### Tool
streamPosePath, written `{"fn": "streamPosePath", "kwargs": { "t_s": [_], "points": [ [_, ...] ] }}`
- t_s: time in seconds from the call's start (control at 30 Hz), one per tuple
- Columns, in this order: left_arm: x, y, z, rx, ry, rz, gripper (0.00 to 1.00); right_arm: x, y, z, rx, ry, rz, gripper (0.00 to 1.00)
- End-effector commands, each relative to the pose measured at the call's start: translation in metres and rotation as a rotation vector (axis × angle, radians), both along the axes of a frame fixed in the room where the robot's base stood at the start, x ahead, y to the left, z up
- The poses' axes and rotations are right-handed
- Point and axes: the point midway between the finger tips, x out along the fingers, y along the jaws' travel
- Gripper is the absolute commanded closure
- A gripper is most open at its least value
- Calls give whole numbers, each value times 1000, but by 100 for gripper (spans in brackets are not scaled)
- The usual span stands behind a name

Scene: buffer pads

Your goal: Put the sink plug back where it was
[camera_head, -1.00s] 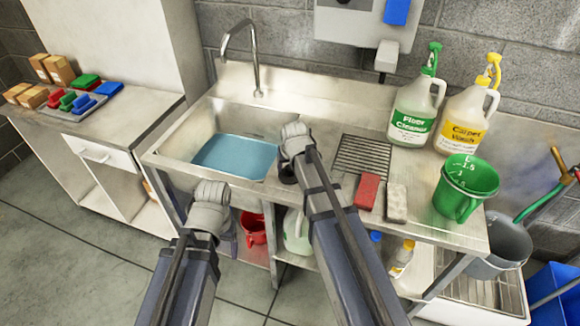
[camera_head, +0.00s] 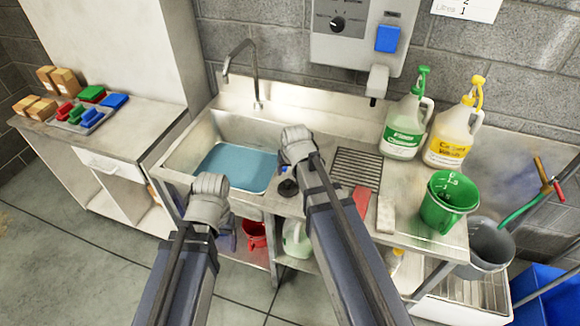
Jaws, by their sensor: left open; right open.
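The sink plug appears to be the small dark round piece (camera_head: 288,188) on the counter just right of the basin. The steel sink (camera_head: 215,130) holds bluish water, so its drain cannot be made out. My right gripper (camera_head: 297,138) is open over the basin's right edge, just beyond the dark piece in the picture, with nothing visible in it. My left gripper (camera_head: 210,187) is open near the sink's front edge, apart from the plug. The fingers of both are partly hidden by their own wrists.
A faucet (camera_head: 254,75) rises behind the basin. Right of it are a drain grate (camera_head: 357,167), a red sponge (camera_head: 362,199), a pale sponge (camera_head: 385,215), a green jug (camera_head: 448,200) and two cleaner bottles (camera_head: 404,125) (camera_head: 454,135). A wall dispenser (camera_head: 365,35) hangs above.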

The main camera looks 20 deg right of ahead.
Motion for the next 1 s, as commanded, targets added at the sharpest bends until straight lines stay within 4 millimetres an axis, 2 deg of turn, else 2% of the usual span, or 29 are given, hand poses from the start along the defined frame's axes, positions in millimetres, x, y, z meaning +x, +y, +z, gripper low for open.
{"fn": "streamPosePath", "kwargs": {
  "t_s": [0.07, 0.17, 0.33, 0.4, 0.53, 0.67, 1.0],
  "points": [
    [0, 0, 0, 0, 0, 0, 27, -1, 1, 0, -1, 2, 3, 32],
    [0, 0, 0, 0, 0, 0, 27, -21, 22, -4, -10, 47, 50, 32],
    [0, 0, 0, 0, 0, 0, 27, -102, 84, -14, -62, 231, 233, 32],
    [0, 0, 0, 0, 0, 0, 27, -133, 102, -16, -87, 304, 303, 32],
    [0, 0, 0, 0, 0, 0, 27, -176, 120, -16, -126, 401, 393, 32],
    [0, 0, 0, 0, 0, 0, 27, -191, 125, -16, -143, 441, 428, 32],
    [0, 0, 0, 0, 0, 0, 27, -191, 125, -16, -143, 444, 429, 32]
  ]
}}
